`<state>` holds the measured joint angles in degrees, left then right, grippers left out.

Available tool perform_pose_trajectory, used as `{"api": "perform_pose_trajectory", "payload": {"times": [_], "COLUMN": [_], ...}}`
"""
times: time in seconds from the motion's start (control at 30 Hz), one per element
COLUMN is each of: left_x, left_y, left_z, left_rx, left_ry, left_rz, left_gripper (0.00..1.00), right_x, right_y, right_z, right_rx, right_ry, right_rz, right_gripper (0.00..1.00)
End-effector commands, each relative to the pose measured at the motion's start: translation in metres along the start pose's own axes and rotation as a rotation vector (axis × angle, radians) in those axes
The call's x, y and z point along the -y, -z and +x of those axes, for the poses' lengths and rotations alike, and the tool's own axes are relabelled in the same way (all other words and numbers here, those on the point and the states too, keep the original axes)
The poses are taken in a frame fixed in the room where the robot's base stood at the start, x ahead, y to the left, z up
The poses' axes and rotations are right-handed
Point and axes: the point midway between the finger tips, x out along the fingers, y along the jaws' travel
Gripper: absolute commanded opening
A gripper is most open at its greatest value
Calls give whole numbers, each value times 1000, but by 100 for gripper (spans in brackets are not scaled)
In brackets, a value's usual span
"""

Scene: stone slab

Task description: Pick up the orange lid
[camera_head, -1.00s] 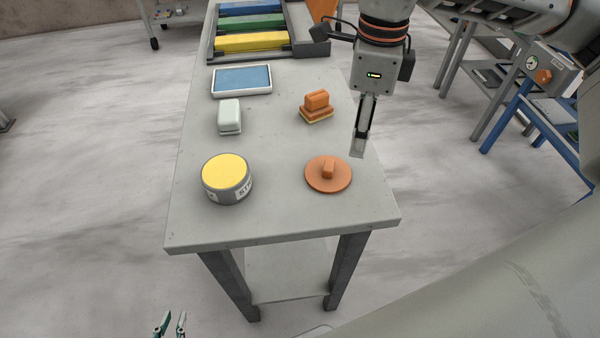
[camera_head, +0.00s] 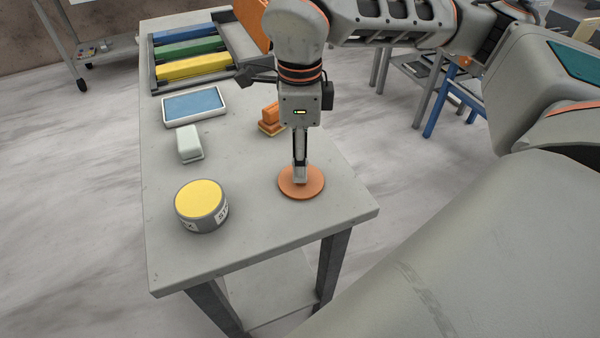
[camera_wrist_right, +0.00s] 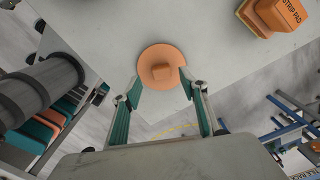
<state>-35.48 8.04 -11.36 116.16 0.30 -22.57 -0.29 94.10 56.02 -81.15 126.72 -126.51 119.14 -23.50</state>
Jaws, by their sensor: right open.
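The orange lid (camera_head: 312,190) is a flat disc lying on the grey table, right of the round container with the yellow top (camera_head: 201,205). Its raised square knob shows in the right wrist view (camera_wrist_right: 161,72) and is hidden by the gripper in the head view. My right gripper (camera_head: 300,178) points down over the lid. In the right wrist view its teal-padded fingers (camera_wrist_right: 157,85) are spread apart, one to each side of the knob, and hold nothing. I cannot tell whether the fingertips touch the disc. My left gripper is not in view.
On the table (camera_head: 255,245) stand an orange block-handled pad (camera_head: 270,117) behind the gripper, a white block (camera_head: 190,144), a blue-topped tray (camera_head: 195,107) and a rack of coloured bars (camera_head: 194,68) at the back. The table's front and right edges are close to the lid.

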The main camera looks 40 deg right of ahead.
Motion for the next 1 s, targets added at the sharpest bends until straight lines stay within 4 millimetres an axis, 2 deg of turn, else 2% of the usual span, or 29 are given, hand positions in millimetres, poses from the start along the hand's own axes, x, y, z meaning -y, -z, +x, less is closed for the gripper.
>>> {"api": "perform_pose_trajectory", "payload": {"times": [0.1,0.2,0.43,0.47,0.5,0.6,1.0], "left_x": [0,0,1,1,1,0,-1], "left_y": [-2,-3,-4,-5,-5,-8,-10], "left_z": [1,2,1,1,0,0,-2], "left_rx": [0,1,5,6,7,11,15], "left_ry": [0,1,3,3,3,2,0], "left_rz": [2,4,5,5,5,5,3], "left_gripper": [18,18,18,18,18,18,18], "right_x": [2,2,2,2,2,2,2], "right_y": [4,3,3,3,3,3,2], "right_z": [22,32,34,34,33,33,31], "right_rx": [-4,-3,0,0,0,0,0], "right_ry": [-5,-4,0,0,0,-1,0], "right_rz": [-1,-2,-1,-1,-1,-1,0], "right_gripper": [43,43,43,40,30,8,8]}}
